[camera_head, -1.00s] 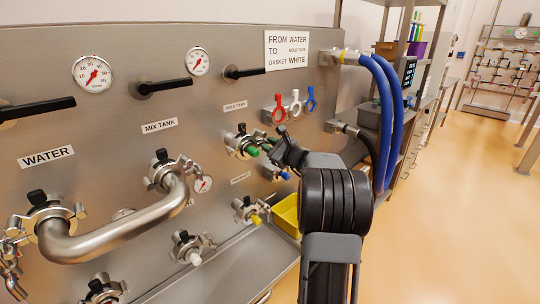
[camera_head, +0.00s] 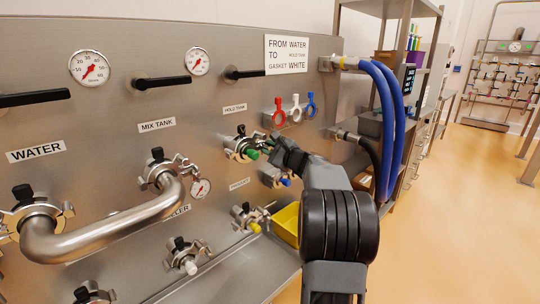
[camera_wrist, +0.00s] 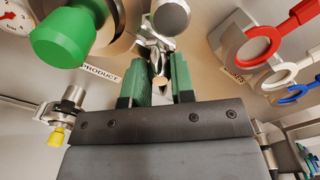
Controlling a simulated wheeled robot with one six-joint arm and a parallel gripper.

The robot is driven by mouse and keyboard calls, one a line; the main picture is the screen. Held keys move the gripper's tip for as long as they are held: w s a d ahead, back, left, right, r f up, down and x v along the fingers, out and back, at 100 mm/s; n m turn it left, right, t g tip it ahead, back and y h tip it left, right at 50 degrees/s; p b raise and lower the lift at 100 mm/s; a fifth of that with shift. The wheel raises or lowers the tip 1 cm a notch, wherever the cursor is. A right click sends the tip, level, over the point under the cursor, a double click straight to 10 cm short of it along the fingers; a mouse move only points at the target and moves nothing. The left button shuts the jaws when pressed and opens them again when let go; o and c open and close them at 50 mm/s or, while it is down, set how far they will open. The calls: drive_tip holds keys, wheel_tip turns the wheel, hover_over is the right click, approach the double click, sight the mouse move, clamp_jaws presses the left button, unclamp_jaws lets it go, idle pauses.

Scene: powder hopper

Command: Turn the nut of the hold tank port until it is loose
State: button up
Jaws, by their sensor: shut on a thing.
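The hold tank port (camera_head: 240,146) is a steel clamp with a green plug on the panel, under the HOLD TANK label (camera_head: 235,107). In the wrist view its green plug (camera_wrist: 62,38) is at the upper left. The steel wing nut (camera_wrist: 158,62) of its clamp is at the upper middle. My gripper (camera_head: 270,145) is at the right side of this port. In the wrist view my gripper (camera_wrist: 163,75) has its green fingers on either side of the nut, shut on it. The fingers hide part of the nut, and its thread is too small to judge.
Red, white and blue gasket rings (camera_head: 295,107) hang just above right of my gripper. A blue-plugged port (camera_head: 279,179) and a yellow-plugged port (camera_head: 249,218) sit below. A yellow bin (camera_head: 287,224) stands under the arm. Blue hoses (camera_head: 390,120) hang at the right.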

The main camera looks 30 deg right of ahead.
drive_tip(key=n+b, duration=0.2)
drive_tip(key=b, duration=0.1)
drive_tip(key=n+b, duration=0.2)
drive_tip(key=b, duration=0.1)
drive_tip(key=shift+f, duration=0.35)
drive_tip(key=shift+r+n+b, duration=0.1)
drive_tip(key=shift+n+b, duration=0.55)
drive_tip(key=shift+n, duration=0.05)
drive_tip(key=shift+r+n, duration=0.15)
drive_tip(key=shift+n, duration=0.25)
drive_tip(key=shift+b, duration=0.45)
drive_tip(key=shift+n+b, duration=0.3)
drive_tip(key=shift+b, duration=0.15)
drive_tip(key=shift+f+n+b, duration=0.25)
drive_tip(key=shift+n+b, duration=0.55)
drive_tip(key=shift+b, duration=0.3)
drive_tip(key=o, duration=0.7)
drive_tip(key=shift+r, duration=0.3)
drive_tip(key=shift+c, duration=0.2)
